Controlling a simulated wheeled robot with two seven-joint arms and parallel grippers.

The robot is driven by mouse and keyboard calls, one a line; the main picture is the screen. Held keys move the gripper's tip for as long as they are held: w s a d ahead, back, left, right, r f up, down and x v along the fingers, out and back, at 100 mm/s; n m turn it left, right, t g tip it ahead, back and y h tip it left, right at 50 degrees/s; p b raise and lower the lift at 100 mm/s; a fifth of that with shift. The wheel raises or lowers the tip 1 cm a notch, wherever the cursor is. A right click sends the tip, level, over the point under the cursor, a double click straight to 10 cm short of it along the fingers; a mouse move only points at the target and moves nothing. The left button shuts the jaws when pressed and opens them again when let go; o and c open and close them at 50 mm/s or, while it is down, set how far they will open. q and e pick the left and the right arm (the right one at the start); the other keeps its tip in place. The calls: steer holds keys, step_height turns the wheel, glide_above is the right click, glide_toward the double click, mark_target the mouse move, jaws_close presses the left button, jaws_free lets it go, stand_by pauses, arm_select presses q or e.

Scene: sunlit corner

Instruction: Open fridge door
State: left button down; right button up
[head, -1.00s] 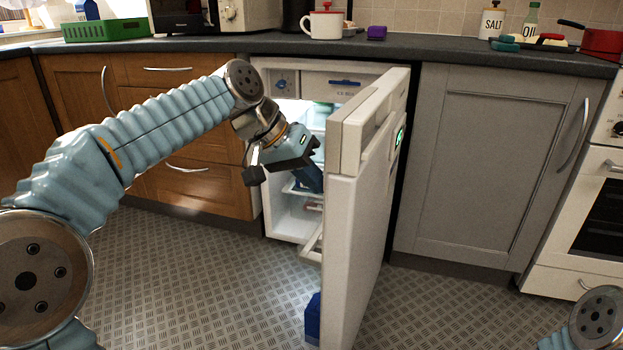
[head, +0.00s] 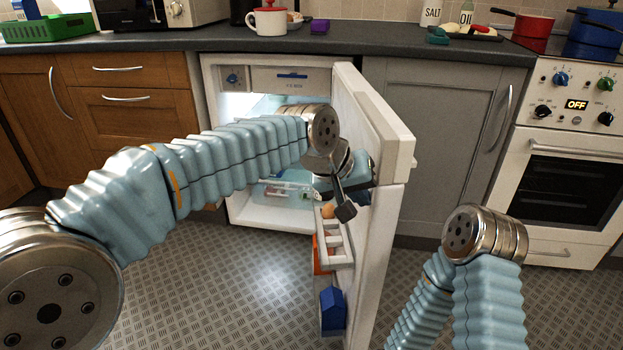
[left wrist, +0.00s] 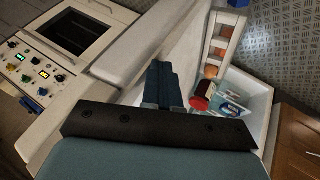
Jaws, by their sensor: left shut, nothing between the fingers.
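The white fridge door (head: 382,235) stands wide open, swung out from the right side of the white fridge (head: 265,215). Its inner side, with racks, faces left. My left gripper (head: 345,210) is shut and empty, at the inner side of the door above the upper rack. In the left wrist view the shut fingers (left wrist: 163,85) lie over the door's inner face, close to the thick white top of the door (left wrist: 130,50); I cannot tell if they touch it. My right arm shows at the lower right, but its gripper is out of view.
An egg (head: 328,211), an orange item (head: 322,255) and a blue carton (head: 332,308) sit in the door racks. A grey cupboard (head: 430,150) and the oven (head: 560,190) stand right of the door. Floor (head: 240,290) in front of the fridge is clear.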

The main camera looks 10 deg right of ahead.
mark_target(401, 194)
arm_select(q)
steer(key=d, duration=0.2)
steer(key=d+p, duration=0.1)
steer(key=d, duration=0.1)
steer(key=d+p, duration=0.1)
steer(key=shift+s+d+r, duration=0.15)
steer(key=shift+s+d, duration=0.15)
steer(key=shift+d, duration=0.1)
steer(key=shift+d+p, duration=0.45)
steer(key=shift+d, duration=0.55)
arm_select(e)
steer(key=shift+s+a+r, duration=0.1)
steer(key=shift+a+r, duration=0.1)
steer(key=shift+r, duration=0.4)
steer(key=shift+s+a+r, duration=0.1)
steer(key=shift+a+r, duration=0.1)
steer(key=shift+r, duration=0.35)
steer(key=shift+s+a+r, duration=0.1)
steer(key=shift+a+r, duration=0.1)
steer(key=shift+r, duration=0.4)
arm_select(q)
steer(key=shift+a, duration=0.1)
